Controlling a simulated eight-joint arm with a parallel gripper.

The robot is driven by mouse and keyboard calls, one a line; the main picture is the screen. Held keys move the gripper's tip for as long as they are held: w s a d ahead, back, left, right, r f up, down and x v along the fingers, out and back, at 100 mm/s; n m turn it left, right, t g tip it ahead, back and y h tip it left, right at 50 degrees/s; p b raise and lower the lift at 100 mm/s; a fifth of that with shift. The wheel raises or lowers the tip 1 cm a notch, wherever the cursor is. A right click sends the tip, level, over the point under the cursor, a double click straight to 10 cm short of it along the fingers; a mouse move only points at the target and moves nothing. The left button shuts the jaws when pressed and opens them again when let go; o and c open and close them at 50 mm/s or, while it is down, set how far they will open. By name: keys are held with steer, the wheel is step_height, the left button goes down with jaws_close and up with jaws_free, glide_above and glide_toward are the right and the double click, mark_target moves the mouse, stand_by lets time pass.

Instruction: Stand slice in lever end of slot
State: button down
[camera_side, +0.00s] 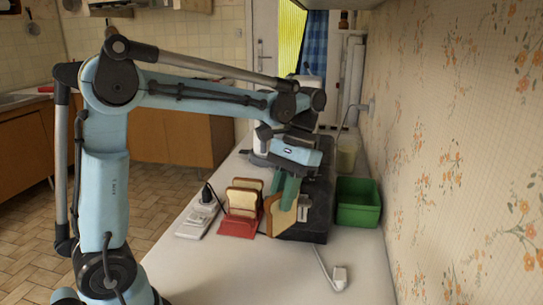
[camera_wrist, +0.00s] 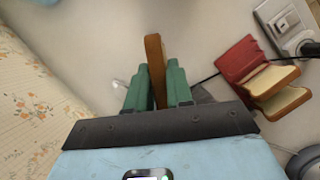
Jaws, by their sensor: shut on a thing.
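My gripper (camera_side: 287,192) has green fingers, shut on a bread slice (camera_side: 281,217) with a brown crust. In the wrist view the slice (camera_wrist: 155,68) stands edge-on between the fingers (camera_wrist: 159,90). The slice hangs upright at the near end of the dark toaster (camera_side: 318,212) and covers part of it in the side view. I cannot tell whether it touches the toaster. A pale metallic part, possibly the lever, shows on the toaster's near end (camera_side: 304,208). The slot is hidden behind my gripper and the slice.
A red rack (camera_side: 237,228) holding bread slices (camera_side: 243,200) stands left of the toaster. A power strip (camera_side: 196,221) with a plug lies farther left. A green bin (camera_side: 358,204) is right of the toaster, near the wall.

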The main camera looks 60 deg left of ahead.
steer(key=r+m, duration=0.1)
steer(key=m, duration=0.1)
steer(key=w+r+m+y, duration=0.1)
steer(key=r+m+y, duration=0.1)
steer(key=m, duration=0.1)
steer(key=shift+w+a+r+m, duration=0.15)
steer(key=shift+a+r+m, duration=0.15)
steer(key=shift+a+r, duration=0.1)
steer(key=w+a+r+m+t+y, duration=0.35)
steer(key=r+m, duration=0.35)
steer(key=m, duration=0.4)
steer(key=w+a+r+m+t, duration=0.2)
steer(key=w+a+m, duration=0.2)
steer(key=w+m, duration=0.2)
steer(key=w+a+r+m+t+h, duration=0.1)
steer(key=w+a+m+t, duration=0.1)
steer(key=w+a+m, duration=0.3)
steer(key=shift+w+a+r+m, duration=0.2)
steer(key=shift+w+r+m, duration=0.15)
steer(key=shift+w+m, duration=0.85)
steer(key=shift+w, duration=0.2)
steer(key=shift+f, duration=2.9)
steer(key=shift+f, duration=3.15)
steer(key=c, duration=0.9)
jaws_free()
steer(key=shift+c, duration=0.2)
